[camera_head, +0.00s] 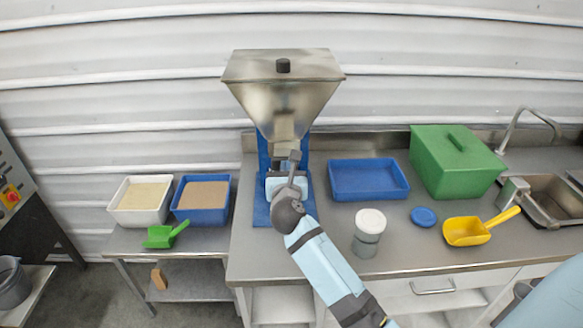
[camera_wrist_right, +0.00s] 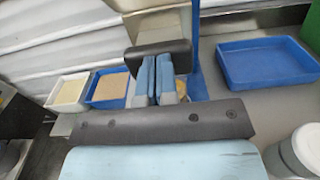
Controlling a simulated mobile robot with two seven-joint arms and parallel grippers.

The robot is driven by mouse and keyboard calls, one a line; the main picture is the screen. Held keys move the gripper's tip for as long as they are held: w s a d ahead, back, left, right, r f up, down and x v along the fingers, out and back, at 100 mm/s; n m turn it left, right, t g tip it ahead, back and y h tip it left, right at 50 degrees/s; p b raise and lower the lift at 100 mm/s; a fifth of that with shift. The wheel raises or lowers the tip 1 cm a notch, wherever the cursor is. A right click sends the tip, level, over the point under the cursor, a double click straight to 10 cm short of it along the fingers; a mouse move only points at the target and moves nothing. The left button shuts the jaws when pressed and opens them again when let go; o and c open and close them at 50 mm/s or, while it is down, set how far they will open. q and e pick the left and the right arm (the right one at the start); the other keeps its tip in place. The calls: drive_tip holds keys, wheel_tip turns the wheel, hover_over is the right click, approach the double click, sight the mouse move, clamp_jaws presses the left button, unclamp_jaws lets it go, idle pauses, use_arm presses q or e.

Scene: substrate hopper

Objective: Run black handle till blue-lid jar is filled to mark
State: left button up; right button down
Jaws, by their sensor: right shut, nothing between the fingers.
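The steel hopper (camera_head: 283,98) stands at the back of the counter on a blue stand (camera_head: 263,160), with a black knob on its lid. My right gripper (camera_head: 294,168) is in front of its outlet, shut and empty. In the right wrist view its blue fingers (camera_wrist_right: 154,82) reach up to a dark block (camera_wrist_right: 158,57), which looks like the black handle; I cannot tell whether they touch it. A blue lid (camera_head: 423,216) lies loose on the counter. Behind the fingers a yellowish patch (camera_wrist_right: 180,88) shows; the jar and its mark cannot be made out. My left gripper is not in view.
A white-topped jar (camera_head: 369,222) stands right of my arm. An empty blue tray (camera_head: 368,194), a green box (camera_head: 455,165) and a yellow scoop (camera_head: 465,232) are further right. White (camera_head: 121,213) and blue (camera_head: 222,213) tubs and a green scoop (camera_head: 160,238) are left.

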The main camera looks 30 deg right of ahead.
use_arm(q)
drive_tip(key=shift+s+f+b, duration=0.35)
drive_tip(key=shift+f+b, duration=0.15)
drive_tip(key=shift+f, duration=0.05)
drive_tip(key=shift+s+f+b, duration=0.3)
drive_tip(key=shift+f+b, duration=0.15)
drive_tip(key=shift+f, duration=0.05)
use_arm(e)
drive_tip(key=v, duration=1.1)
drive_tip(key=shift+s+a, duration=0.2)
drive_tip(key=shift+f, duration=0.2)
